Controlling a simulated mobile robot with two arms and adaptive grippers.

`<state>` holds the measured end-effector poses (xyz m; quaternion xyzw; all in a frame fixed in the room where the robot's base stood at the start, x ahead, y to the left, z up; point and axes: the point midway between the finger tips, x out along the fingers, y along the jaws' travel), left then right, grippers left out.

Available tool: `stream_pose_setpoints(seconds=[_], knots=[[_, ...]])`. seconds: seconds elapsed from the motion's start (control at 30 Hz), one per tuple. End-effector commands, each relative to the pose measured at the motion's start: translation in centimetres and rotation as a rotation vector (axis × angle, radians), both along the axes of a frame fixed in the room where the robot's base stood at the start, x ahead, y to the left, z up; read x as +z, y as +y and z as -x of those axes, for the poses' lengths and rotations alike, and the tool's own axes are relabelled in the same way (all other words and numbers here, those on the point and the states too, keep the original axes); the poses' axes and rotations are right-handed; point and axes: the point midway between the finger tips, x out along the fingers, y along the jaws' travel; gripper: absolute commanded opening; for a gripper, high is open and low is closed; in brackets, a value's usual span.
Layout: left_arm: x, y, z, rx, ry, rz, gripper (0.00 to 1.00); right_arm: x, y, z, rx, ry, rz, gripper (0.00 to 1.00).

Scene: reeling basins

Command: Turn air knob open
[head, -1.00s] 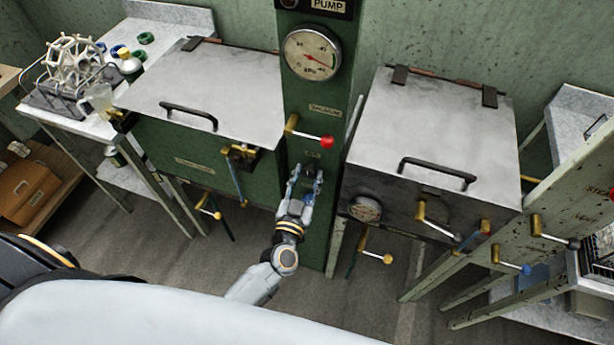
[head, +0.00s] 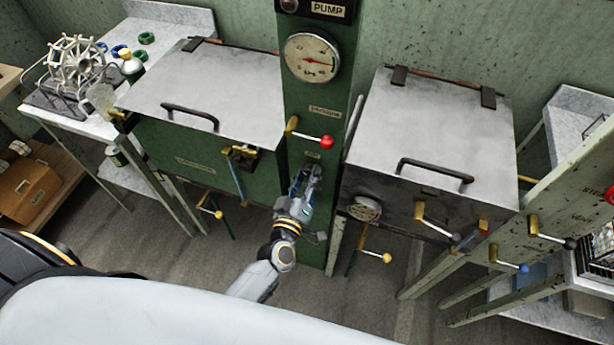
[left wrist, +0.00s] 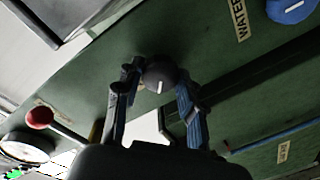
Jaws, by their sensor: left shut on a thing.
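The air knob (left wrist: 161,74) is a dark round knob with a white line mark, on the green pump column (head: 318,240). In the left wrist view it sits between my two fingers. My left gripper (head: 308,178) is shut on it, with a fingertip at either side. In the head view the gripper and its wrist largely hide the knob, just below a small label on the column. My right gripper is not in view.
Above the knob a red-ended lever (head: 327,142) sticks out, with a pressure gauge (head: 312,58) higher up. A blue knob (left wrist: 291,9) beside a WATER label shows in the left wrist view. Lidded basins stand left (head: 205,85) and right (head: 435,130) of the column.

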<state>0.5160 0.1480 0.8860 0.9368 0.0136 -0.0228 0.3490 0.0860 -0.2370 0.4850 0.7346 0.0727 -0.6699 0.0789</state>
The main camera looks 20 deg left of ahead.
Motion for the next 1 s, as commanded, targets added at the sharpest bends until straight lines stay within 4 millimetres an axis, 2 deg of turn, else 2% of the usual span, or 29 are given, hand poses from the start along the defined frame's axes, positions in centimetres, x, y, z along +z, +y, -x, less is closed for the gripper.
stream_pose_setpoints(seconds=[0.6,1.0], knots=[[0.0,0.1,0.0,0.001,0.017,0.537,0.07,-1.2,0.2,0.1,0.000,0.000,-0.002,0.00],[0.0,0.2,0.0,0.001,0.024,0.696,0.07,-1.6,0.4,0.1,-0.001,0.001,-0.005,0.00]])
